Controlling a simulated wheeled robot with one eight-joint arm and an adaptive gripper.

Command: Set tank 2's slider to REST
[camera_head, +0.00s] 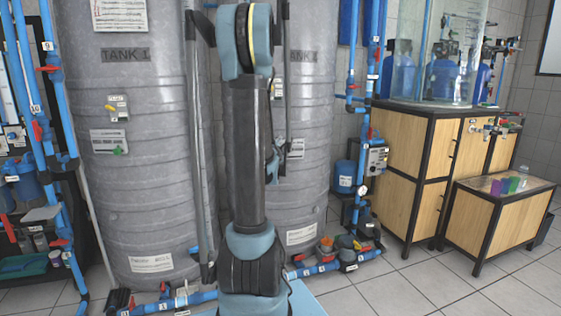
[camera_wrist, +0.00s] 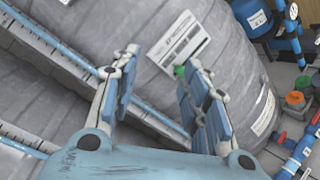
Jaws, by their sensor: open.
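Two grey ribbed tanks stand side by side, the left tank (camera_head: 150,200) and the right tank (camera_head: 310,110). The number on the right tank's label (camera_head: 302,56) is too small to read surely. In the wrist view, a white plate (camera_wrist: 179,41) on the right tank has a green slider knob (camera_wrist: 180,71) at its lower edge. The plate's wording is unreadable. My gripper (camera_wrist: 160,61) is open, its fingers apart in front of the tank, with the knob close beside the right fingertip in the picture. Contact cannot be told. In the head view my arm hides most of this area.
The left tank has its own plate (camera_head: 108,141) with a green knob and a yellow-levered valve (camera_head: 117,108). Blue pipes run along the floor. A small blue vessel (camera_head: 344,177) stands right of the right tank. Wooden cabinets (camera_head: 425,150) are farther right.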

